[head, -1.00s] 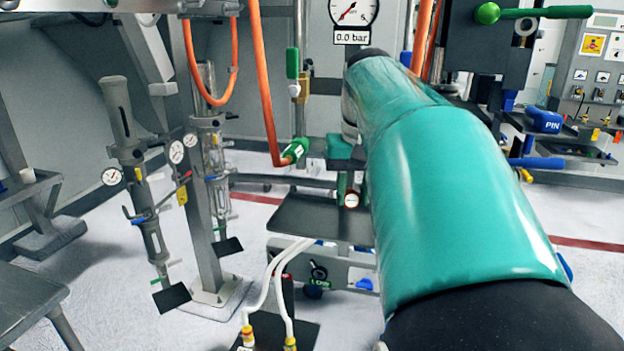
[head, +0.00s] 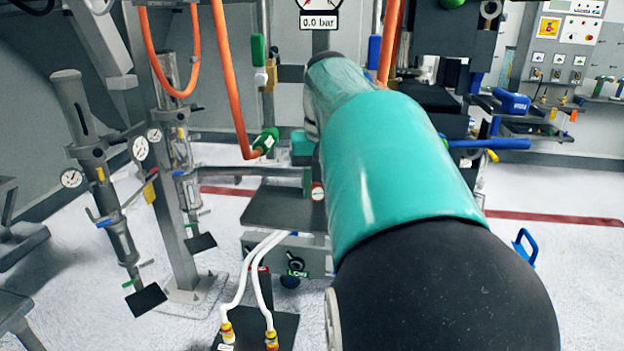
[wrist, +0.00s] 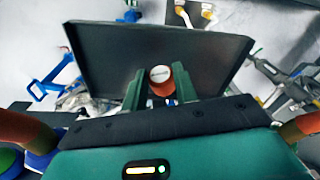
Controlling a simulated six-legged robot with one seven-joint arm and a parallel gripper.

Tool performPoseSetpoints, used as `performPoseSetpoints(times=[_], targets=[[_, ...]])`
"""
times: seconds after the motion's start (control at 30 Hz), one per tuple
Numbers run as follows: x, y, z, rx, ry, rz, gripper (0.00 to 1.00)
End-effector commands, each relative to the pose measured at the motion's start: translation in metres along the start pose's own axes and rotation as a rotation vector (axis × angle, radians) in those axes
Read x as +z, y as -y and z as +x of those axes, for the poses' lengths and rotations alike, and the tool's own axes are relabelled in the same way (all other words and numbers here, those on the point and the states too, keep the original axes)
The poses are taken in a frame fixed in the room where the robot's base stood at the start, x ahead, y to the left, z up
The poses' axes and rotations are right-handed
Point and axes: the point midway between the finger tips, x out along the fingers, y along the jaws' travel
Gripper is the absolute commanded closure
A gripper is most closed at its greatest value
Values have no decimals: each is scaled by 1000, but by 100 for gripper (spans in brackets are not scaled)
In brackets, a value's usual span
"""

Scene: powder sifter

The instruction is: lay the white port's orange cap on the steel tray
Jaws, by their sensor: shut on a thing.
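The orange cap (wrist: 160,80) with a pale round face is held between the two green fingers of my gripper (wrist: 160,92). The gripper is shut on it. In the head view the cap (head: 317,191) shows beside a green finger, while my arm hides most of the gripper. The steel tray (wrist: 105,45) is a dark, rimmed plate lying beyond and beneath the cap in the wrist view. In the head view the tray (head: 268,208) lies left of my arm, with the cap by its right side. I cannot tell the height between cap and tray. I cannot make out the white port.
White hoses (head: 238,285) with yellow-red ends run below the tray. An orange hose (head: 232,90) with a green end hangs behind it. Gauge-bearing columns (head: 105,180) stand at left. A blue handle (wrist: 50,78) is left of the tray in the wrist view.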

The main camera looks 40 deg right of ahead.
Motion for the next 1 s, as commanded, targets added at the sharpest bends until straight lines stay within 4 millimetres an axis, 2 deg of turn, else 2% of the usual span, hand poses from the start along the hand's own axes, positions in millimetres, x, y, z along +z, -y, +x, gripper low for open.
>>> performPoseSetpoints(times=[0.3, 0.53, 0.97, 1.0], targets=[[-15, 1, 20, 0, 0, 0, 100], [-14, 0, 34, 0, -1, -1, 100], [-13, 0, 40, 0, -1, 0, 100], [-13, 0, 39, 0, -1, 0, 69]])
